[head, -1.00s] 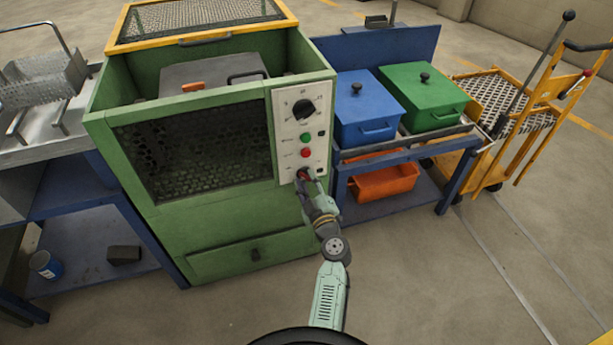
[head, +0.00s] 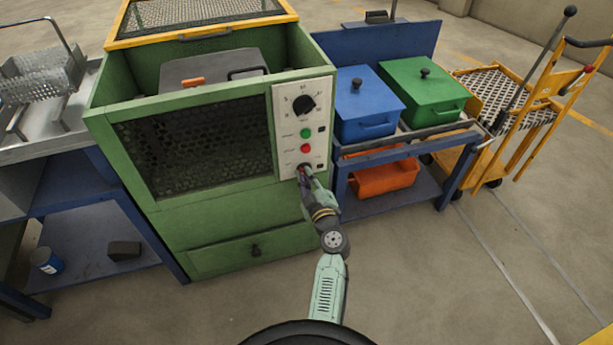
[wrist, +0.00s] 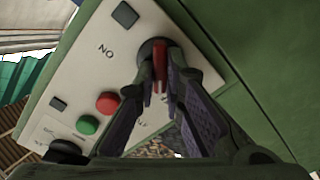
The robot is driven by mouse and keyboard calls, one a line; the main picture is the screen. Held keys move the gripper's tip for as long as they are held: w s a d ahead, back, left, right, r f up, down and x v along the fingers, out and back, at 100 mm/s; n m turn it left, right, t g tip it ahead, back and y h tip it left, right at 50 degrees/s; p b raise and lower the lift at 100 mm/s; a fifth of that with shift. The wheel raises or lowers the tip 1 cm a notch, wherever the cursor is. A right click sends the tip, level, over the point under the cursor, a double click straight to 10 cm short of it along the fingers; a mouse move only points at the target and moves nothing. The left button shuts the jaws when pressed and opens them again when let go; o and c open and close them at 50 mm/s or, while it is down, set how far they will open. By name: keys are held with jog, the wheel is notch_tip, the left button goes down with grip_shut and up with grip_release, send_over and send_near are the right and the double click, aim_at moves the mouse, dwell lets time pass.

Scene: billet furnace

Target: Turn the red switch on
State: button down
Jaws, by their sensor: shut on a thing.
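The red switch (wrist: 160,62) is a red lever on a round black base, on the white control panel (wrist: 75,75) of the green furnace. In the wrist view my gripper (wrist: 160,85) has its two fingers closed on either side of the red lever, shut on it. In the head view my gripper (head: 304,173) is at the lowest control on the panel (head: 316,95), and it hides most of the switch. The panel lettering near the switch reads "NO" as seen in the wrist view.
Above the switch are a red button (head: 306,148), a green button (head: 306,133) and a black dial (head: 303,105). The green furnace (head: 225,222) stands left of a blue table with blue (head: 367,105) and green (head: 420,92) lidded boxes. Floor in front is open.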

jog(key=shift+f+m+b, duration=0.1)
jog(key=shift+m+b, duration=0.2)
jog(key=shift+b, duration=0.05)
jog(key=m+b, duration=0.2)
jog(key=m, duration=0.3)
jog(key=m+b, duration=0.2)
jog(key=m, duration=0.4)
jog(key=m+b, duration=0.2)
jog(key=m, duration=0.4)
jog(key=shift+w+d+b, duration=0.1)
jog(key=shift+d+b, duration=0.25)
jog(key=shift+m, duration=0.3)
jog(key=c, duration=1.7)
grip_release()
